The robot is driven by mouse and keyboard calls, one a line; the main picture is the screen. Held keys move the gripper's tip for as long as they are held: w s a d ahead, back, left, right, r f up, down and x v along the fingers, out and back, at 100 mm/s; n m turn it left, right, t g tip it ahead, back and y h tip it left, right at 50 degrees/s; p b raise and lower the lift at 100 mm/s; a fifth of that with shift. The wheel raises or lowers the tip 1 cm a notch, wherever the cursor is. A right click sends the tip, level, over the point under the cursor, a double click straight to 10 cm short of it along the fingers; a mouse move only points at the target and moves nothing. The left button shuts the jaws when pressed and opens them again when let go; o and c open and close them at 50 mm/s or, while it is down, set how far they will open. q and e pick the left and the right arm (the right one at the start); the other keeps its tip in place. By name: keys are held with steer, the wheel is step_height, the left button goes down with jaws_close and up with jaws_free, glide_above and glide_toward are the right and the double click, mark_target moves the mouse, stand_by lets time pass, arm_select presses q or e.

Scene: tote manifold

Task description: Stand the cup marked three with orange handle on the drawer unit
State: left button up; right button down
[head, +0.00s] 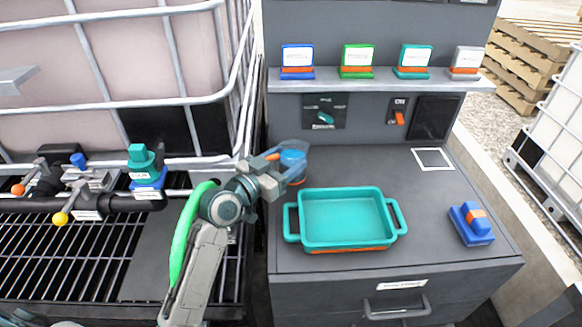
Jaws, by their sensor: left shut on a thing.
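My left gripper (276,163) is shut on a cup (294,159) at the left edge of the drawer unit (400,165). The cup looks clear with blue in it, and orange shows beside the fingers. The gripper hides part of the cup, and no mark on it can be read. I cannot tell whether the cup touches the unit's dark grey top. My right gripper is not in view.
A teal tray (343,246) with two handles stands on the unit's front half. A blue block with an orange part (471,224) lies at right. A white-outlined square (433,158) marks the back right. Several coloured card holders line the shelf (375,84). The middle back is clear.

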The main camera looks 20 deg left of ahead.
arm_select(q)
steer(key=shift+w+d, duration=0.4)
steer(key=shift+w, duration=0.1)
steer(key=shift+w+d+f, duration=0.1)
steer(key=shift+w+f, duration=0.05)
steer(key=shift+f, duration=1.6)
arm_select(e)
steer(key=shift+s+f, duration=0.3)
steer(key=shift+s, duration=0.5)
arm_select(q)
steer(key=shift+f, duration=0.1)
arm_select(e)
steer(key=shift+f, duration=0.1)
arm_select(q)
steer(key=o, duration=1.2)
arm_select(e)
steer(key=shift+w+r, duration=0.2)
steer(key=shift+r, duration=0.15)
